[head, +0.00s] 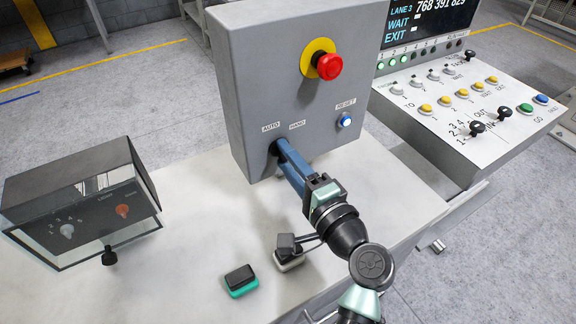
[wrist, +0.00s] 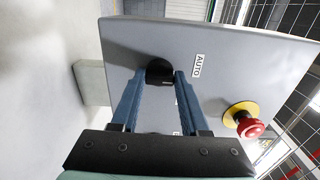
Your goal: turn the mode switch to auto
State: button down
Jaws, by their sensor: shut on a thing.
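The mode switch is a black knob (head: 275,149) low on the front of a grey box (head: 250,80). AUTO (head: 271,127) and HAND (head: 297,125) labels sit above it in the head view. In the wrist view the knob (wrist: 159,72) stands between the tips of my two blue fingers, with the AUTO label (wrist: 198,68) to its right. My gripper (head: 279,150) is shut on the knob, and its fingers hide part of it in the head view. I cannot tell which label the knob points to.
A red stop button (head: 328,66) on a yellow ring and a lit RESET button (head: 345,120) share the box face. A sloped console (head: 440,132) stands right. A dark box with dials (head: 85,215) stands left. Two small blocks (head: 241,280) (head: 289,258) lie on the bench (head: 190,250).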

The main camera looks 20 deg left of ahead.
dwell(0.4)
jog(key=shift+c, duration=2)
grip_release()
jog(key=shift+d, duration=0.1)
jog(key=b+v, duration=0.2)
jog(key=v, duration=1.1)
